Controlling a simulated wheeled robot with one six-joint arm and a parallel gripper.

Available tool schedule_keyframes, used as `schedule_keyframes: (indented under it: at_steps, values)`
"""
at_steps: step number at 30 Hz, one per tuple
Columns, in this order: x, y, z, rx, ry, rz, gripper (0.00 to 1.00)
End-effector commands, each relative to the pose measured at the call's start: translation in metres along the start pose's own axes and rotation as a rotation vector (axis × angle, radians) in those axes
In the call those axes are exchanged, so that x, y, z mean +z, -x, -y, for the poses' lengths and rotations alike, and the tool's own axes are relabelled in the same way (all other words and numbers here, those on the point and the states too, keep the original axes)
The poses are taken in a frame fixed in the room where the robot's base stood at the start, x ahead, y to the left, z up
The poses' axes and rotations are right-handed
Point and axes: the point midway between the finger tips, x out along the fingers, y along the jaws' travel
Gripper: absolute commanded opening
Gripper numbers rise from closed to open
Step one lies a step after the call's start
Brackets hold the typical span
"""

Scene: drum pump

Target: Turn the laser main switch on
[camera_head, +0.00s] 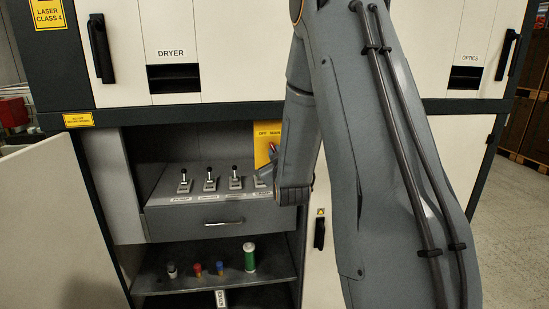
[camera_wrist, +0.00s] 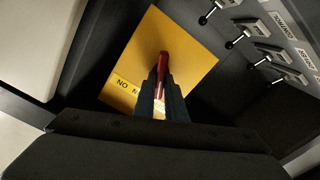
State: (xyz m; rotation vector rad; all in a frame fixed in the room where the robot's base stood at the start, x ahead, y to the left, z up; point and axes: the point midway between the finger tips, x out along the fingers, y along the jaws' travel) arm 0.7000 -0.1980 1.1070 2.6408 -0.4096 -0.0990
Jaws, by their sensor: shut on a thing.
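The main switch is a red handle (camera_wrist: 164,60) on a yellow plate (camera_wrist: 190,45) inside the open cabinet bay. In the wrist view, my gripper (camera_wrist: 162,82) is shut on the red handle, with a dark finger on each side. The plate carries black lettering, partly hidden by my fingers. In the head view, the yellow plate (camera_head: 264,132) and a bit of the red handle (camera_head: 273,148) show at the left edge of my arm. My arm hides much of the gripper there. I cannot tell the switch's on or off position.
Several black-knobbed toggle levers (camera_head: 210,180) stand on a grey panel beside the plate, close to my gripper. A drawer (camera_head: 180,224) sits below them. A shelf (camera_head: 180,284) holds small bottles and a green cylinder (camera_head: 249,258). An open door (camera_head: 45,220) stands at left.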

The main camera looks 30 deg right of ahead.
Motion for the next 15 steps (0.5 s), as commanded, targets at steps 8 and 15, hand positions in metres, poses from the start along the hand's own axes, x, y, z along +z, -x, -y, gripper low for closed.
schedule_keyframes:
  at_steps: [8,15]
  values:
    - [0.0015,-0.0007,-0.0014,0.001,-0.262,-0.002,0.0]
    - [0.0024,-0.0005,-0.003,0.001,-0.489,-0.001,0.0]
